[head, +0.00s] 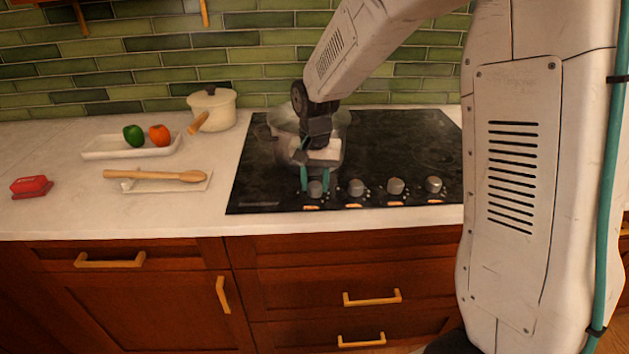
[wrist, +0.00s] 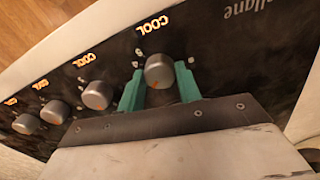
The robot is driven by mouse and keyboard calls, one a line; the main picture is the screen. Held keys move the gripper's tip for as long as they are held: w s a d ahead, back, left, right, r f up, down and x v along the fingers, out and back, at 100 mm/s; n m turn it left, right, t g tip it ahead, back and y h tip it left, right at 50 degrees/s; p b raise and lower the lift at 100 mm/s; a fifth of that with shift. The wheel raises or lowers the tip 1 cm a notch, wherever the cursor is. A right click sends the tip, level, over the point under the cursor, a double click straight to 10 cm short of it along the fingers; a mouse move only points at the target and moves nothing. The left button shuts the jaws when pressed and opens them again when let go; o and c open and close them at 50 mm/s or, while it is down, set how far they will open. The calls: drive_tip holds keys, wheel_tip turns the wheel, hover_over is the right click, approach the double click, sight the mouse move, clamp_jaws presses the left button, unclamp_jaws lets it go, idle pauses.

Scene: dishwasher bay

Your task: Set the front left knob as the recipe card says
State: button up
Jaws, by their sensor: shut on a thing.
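A row of several grey knobs runs along the front edge of the black cooktop (head: 400,140). My gripper (head: 315,179) reaches down at the leftmost knob (head: 315,189). In the wrist view its green fingers (wrist: 160,88) stand on both sides of this knob (wrist: 159,69), shut on it. The other visible labels look the same, the farthest being too small to read. I cannot make out a recipe card.
A metal pot (head: 285,122) stands on the cooktop behind my gripper. On the counter left are a cream pot (head: 214,107), a white tray (head: 105,149) with green and orange peppers, a wooden spoon (head: 155,175) and a red object (head: 31,186). Other knobs (head: 356,187) sit close by.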

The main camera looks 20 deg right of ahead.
sight(315, 185)
drive_tip(key=shift+m, duration=0.5)
drive_tip(key=o, duration=1)
wheel_tip(315, 185, up, 8)
drive_tip(key=shift+f, duration=0.1)
